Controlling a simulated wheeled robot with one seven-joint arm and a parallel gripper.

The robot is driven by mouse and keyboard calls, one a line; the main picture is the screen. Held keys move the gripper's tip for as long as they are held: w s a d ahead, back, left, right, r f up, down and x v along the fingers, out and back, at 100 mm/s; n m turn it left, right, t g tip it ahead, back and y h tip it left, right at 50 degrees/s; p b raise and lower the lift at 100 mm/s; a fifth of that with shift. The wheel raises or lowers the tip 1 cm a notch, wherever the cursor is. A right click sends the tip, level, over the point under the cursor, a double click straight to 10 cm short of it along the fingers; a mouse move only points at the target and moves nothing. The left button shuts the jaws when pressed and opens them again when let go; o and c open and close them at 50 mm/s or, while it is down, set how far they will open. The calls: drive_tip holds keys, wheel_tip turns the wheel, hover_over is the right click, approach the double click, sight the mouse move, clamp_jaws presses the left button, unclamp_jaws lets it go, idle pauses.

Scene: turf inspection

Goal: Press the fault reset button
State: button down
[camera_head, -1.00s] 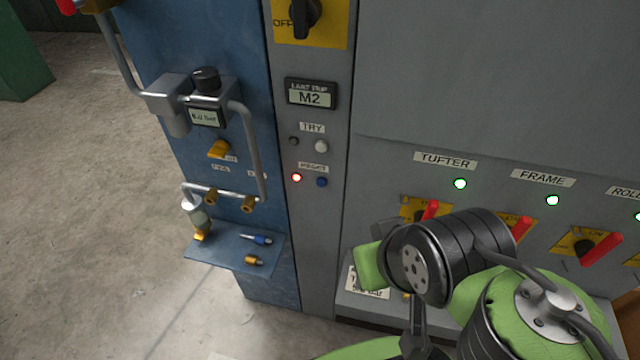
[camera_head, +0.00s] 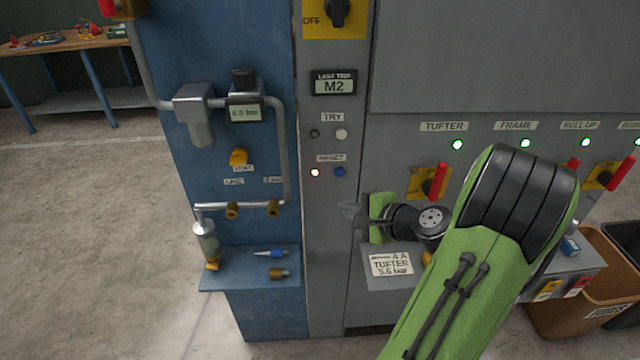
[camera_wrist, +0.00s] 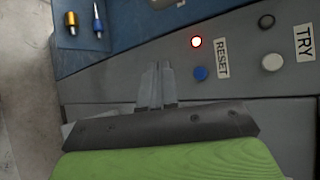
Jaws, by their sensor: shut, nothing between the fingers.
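The blue reset button (camera_head: 339,172) sits on the grey column under a RESET label (camera_head: 331,158), with a lit red lamp (camera_head: 315,173) to its left. In the wrist view the blue button (camera_wrist: 201,73) is beside its RESET label (camera_wrist: 222,58) and the red lamp (camera_wrist: 196,42). My gripper (camera_head: 350,213) is shut and empty, below and slightly right of the button in the head view. In the wrist view my gripper's fingertips (camera_wrist: 158,66) point up the picture, left of the button and apart from it in the picture.
The TRY button (camera_head: 341,134) is pale, above the reset button. The trip display (camera_head: 334,84) reads M2. Red-handled switches (camera_head: 438,180) stand right, partly behind my arm. A blue shelf (camera_head: 225,284) with small fittings juts out at lower left. Open floor (camera_head: 90,240) lies further left.

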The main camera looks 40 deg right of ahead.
sight(339, 172)
drive_tip(key=shift+d, duration=0.15)
drive_tip(key=shift+w+d+p, duration=0.55)
drive_tip(key=shift+w+d, duration=0.25)
drive_tip(key=shift+w, duration=0.45)
drive_tip(key=shift+w+d+p, duration=0.5)
drive_tip(key=shift+w+d, duration=0.3)
drive_tip(key=shift+w, duration=0.4)
drive_tip(key=shift+w+d+p, duration=0.55)
drive_tip(key=shift+w+d, duration=0.25)
drive_tip(key=shift+w, duration=0.45)
drive_tip(key=shift+w+d, duration=0.1)
drive_tip(key=shift+w+d+p, duration=0.15)
drive_tip(key=shift+w+p, duration=0.05)
drive_tip(key=shift+p, duration=0.1)
drive_tip(key=shift+w+d+p, duration=0.25)
drive_tip(key=shift+w+p, duration=0.05)
drive_tip(key=shift+w, duration=0.1)
drive_tip(key=shift+s, duration=0.1)
drive_tip(key=shift+s+a+b, duration=0.3)
drive_tip(key=shift+s+a, duration=0.2)
drive_tip(key=shift+s, duration=0.15)
